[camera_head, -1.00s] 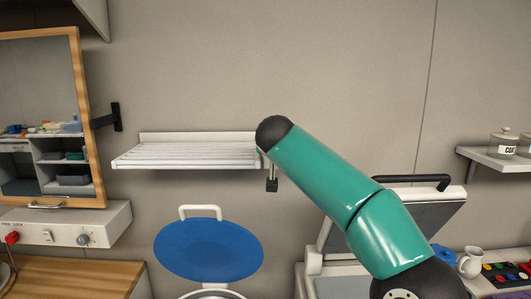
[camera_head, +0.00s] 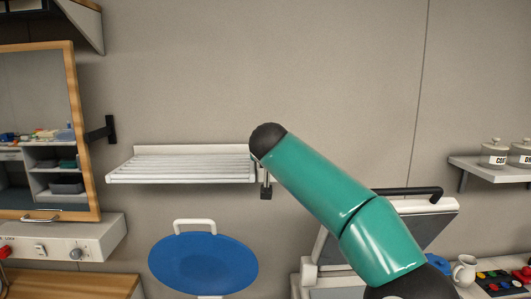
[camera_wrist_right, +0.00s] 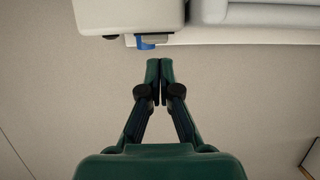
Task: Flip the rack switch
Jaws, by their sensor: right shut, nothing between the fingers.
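A white slatted rack (camera_head: 185,168) is mounted on the wall left of centre in the head view. A small dark piece (camera_head: 266,192) hangs under its right end, beside my green arm; I cannot tell what it is. In the right wrist view my right gripper (camera_wrist_right: 160,66) is shut and empty. Just ahead of its fingertips, a small blue tab (camera_wrist_right: 146,43) sticks out below a pale housing (camera_wrist_right: 130,14), apart from the fingers. I cannot tell whether this tab is the rack switch.
A blue round lid (camera_head: 203,265) with a white handle is below the rack. A wood-framed mirror cabinet (camera_head: 84,130) is at left, above a white panel with knobs (camera_head: 95,240). A white appliance (camera_head: 318,250) stands behind my arm. A shelf with jars (camera_head: 500,172) is at right.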

